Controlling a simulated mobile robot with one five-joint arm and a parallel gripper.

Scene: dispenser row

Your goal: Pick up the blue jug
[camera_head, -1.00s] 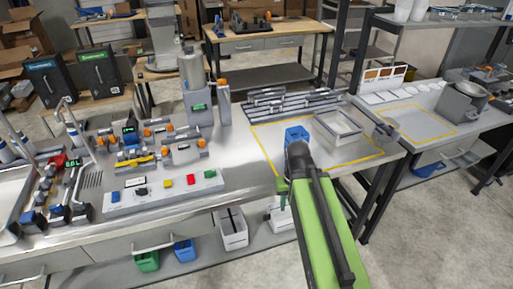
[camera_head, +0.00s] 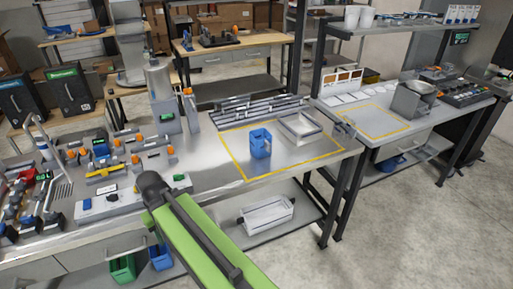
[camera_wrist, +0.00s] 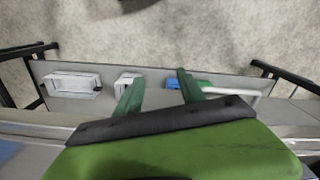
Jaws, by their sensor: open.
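The blue jug (camera_head: 260,143) stands upright on the steel bench, inside the yellow-outlined area. My gripper (camera_wrist: 155,82) shows in the wrist view with two green fingers apart and nothing between them. It is over the bench's front edge, with the lower shelf and floor below. In the head view my green arm is left of the jug and apart from it; the fingers are hidden there. A blue patch at the wrist view's left edge is too cut off to identify.
An open grey tray (camera_head: 300,128) lies right behind the jug, with stacked metal bars (camera_head: 245,110) behind. A button panel (camera_head: 100,205) is left. A white bin (camera_head: 265,216) and a green bin (camera_head: 122,269) are on the lower shelf.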

